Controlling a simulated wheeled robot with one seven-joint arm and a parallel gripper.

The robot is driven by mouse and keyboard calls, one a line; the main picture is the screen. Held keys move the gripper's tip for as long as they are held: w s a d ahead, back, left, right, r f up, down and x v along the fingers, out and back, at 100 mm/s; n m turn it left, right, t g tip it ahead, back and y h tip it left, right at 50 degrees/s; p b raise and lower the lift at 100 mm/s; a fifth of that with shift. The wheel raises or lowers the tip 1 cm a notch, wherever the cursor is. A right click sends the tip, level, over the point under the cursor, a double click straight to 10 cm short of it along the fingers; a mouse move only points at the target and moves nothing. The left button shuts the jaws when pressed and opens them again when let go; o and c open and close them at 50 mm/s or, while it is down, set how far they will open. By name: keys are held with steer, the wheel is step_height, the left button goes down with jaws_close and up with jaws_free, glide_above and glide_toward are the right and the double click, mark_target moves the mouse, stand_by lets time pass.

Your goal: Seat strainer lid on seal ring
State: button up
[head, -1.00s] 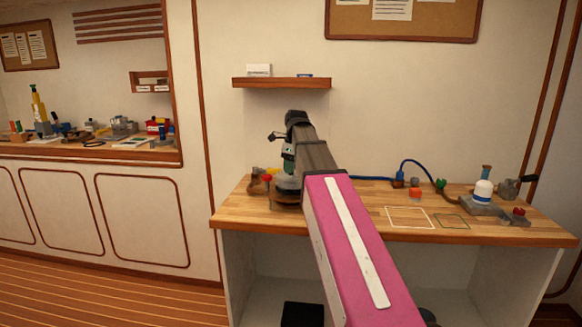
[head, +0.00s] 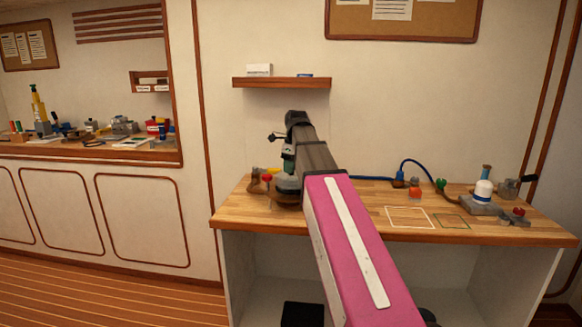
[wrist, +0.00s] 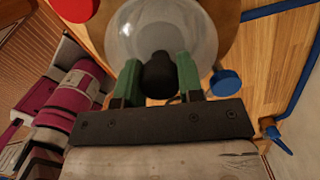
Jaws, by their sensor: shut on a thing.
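The strainer lid (wrist: 160,22) shows in the wrist view as a pale, see-through dome with a black knob (wrist: 158,72). My gripper (wrist: 157,78) has its two green fingers shut on the knob, one on each side. In the head view my gripper (head: 288,165) is over the left end of the bench, with a grey rounded body (head: 287,184) just below it. The seal ring cannot be made out; the lid and my arm cover that area. I cannot tell whether the lid touches the ring.
A blue round cap (wrist: 226,83) is close right of the lid, and a red round part (wrist: 73,8) is at upper left. A blue hose (head: 415,163) runs along the back of the wooden bench (head: 345,222).

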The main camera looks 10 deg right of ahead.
steer(key=shift+f, duration=0.8)
steer(key=o, duration=1.1)
steer(key=shift+r, duration=0.1)
steer(key=r, duration=0.6)
steer(key=d+r, duration=0.1)
steer(key=r, duration=0.3)
steer(key=shift+s, duration=0.3)
steer(key=shift+r, duration=0.3)
steer(key=shift+s, duration=0.15)
